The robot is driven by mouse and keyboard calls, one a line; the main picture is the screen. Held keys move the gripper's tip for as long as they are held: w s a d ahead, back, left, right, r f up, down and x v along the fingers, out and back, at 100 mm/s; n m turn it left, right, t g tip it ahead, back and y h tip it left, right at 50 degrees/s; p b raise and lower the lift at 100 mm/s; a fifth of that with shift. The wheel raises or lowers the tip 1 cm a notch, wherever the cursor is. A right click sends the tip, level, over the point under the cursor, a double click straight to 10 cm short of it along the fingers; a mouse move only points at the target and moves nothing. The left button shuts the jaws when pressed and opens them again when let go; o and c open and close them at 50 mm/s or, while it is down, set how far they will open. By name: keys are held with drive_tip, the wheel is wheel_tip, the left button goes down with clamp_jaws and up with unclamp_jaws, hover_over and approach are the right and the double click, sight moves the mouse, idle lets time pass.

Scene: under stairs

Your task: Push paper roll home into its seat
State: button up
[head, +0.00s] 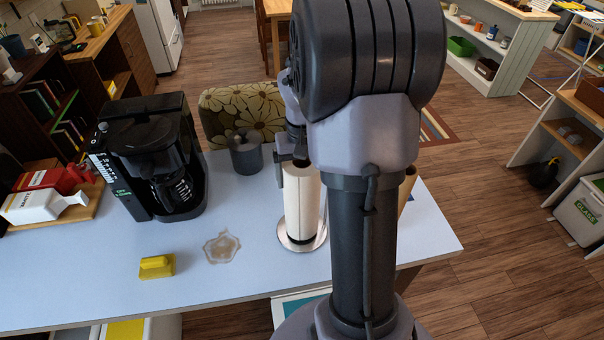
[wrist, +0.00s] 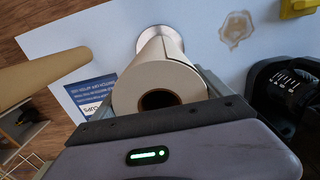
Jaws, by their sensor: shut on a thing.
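The white paper roll (head: 301,200) stands about upright over a round, shiny metal base (head: 285,241) on the pale blue table. A dark band shows between the roll's lower end and the base; I cannot tell whether it is a gap or shadow. In the wrist view the roll (wrist: 128,86) shows its open, dark core facing the camera, with the base (wrist: 158,32) beyond its far end. My gripper (head: 301,163) is shut on the roll near its top. My arm hides part of the right side in the head view.
A black coffee maker (head: 150,155), a grey canister (head: 245,155), a yellow sponge-like block (head: 157,266) and a brown spill (head: 221,247) are on the table to the left. A brown tube (wrist: 50,75) and a blue-and-white printed sheet (wrist: 90,95) are near the roll.

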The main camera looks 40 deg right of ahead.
sight(302, 161)
drive_tip(key=shift+f+b, duration=0.55)
drive_tip(key=shift+f, duration=0.25)
drive_tip(key=shift+r, duration=0.1)
drive_tip(key=o, duration=1.9)
wheel_tip(302, 161, up, 6)
drive_tip(key=p, duration=0.5)
drive_tip(key=shift+r, duration=0.1)
